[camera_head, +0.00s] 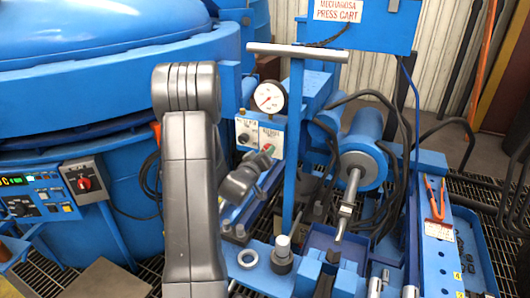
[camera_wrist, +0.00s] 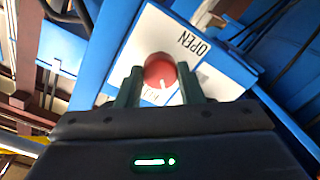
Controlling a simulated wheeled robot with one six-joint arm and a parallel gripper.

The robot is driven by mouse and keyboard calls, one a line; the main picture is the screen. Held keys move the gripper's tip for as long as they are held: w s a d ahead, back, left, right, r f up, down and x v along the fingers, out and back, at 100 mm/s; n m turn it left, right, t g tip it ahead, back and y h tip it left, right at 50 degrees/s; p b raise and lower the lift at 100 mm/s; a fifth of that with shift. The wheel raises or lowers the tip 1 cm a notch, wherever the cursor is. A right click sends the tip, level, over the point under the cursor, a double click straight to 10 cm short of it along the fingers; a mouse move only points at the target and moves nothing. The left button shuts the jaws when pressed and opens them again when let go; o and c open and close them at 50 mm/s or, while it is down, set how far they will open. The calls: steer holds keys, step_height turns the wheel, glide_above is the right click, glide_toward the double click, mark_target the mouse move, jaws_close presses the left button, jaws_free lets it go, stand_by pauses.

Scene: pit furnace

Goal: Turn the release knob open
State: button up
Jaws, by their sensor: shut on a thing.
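The release knob (camera_wrist: 160,68) is red and round with a white pointer mark. It sits on a white plate (camera_wrist: 137,48) with the word OPEN printed beside it and other lettering partly hidden. My gripper (camera_wrist: 161,74) has its two dark green fingers on either side of the knob, shut on it. In the head view, the red knob (camera_head: 267,149) shows on a pale control box below the pressure gauge (camera_head: 269,96). My grey wrist reaches it from below left, and the fingers are hard to make out there.
A blue post with a grey crossbar (camera_head: 298,50) stands just right of the knob box. Black hoses (camera_head: 395,130) and a blue cylinder (camera_head: 362,165) lie further right. A large blue furnace (camera_head: 110,110) fills the left. Pliers (camera_head: 435,198) rest on the right rail.

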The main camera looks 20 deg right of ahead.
steer(key=n+p, duration=0.5)
steer(key=n, duration=0.7)
steer(key=shift+n+g, duration=0.3)
stand_by(0.4)
steer(key=o, duration=1)
steer(key=shift+a, duration=0.1)
steer(key=shift+c, duration=0.2)
steer(key=v, duration=1.3)
steer(key=shift+a, duration=0.4)
